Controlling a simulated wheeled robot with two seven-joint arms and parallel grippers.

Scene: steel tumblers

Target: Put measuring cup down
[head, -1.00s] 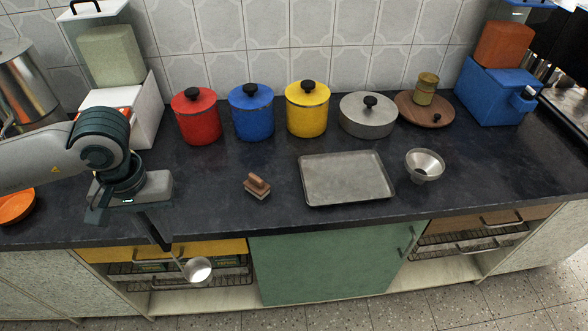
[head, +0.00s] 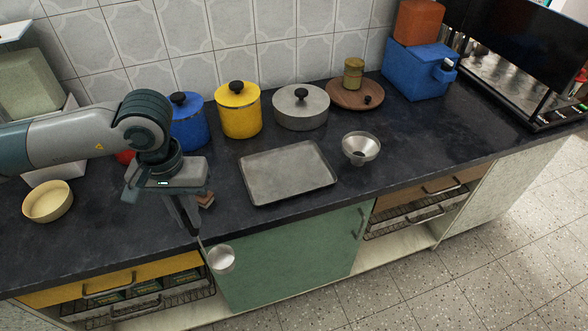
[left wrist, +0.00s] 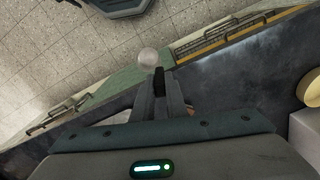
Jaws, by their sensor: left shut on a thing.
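The measuring cup (head: 221,260) is a small round metal cup on a thin handle. My left gripper (head: 194,232) is shut on the handle, and the cup hangs out past the counter's front edge, in front of the green door. In the left wrist view the cup (left wrist: 148,57) shows beyond the fingertips (left wrist: 159,76), over the cabinet front and floor. The dark countertop (head: 110,235) lies behind and beside the gripper. My right gripper is not in view.
A grey metal tray (head: 288,172) and a funnel (head: 360,148) are right of the gripper. A small brown item (head: 206,199) is partly hidden behind it. Blue (head: 189,128) and yellow (head: 238,115) canisters and a grey pot (head: 300,108) stand behind. A cream bowl (head: 48,201) is at left.

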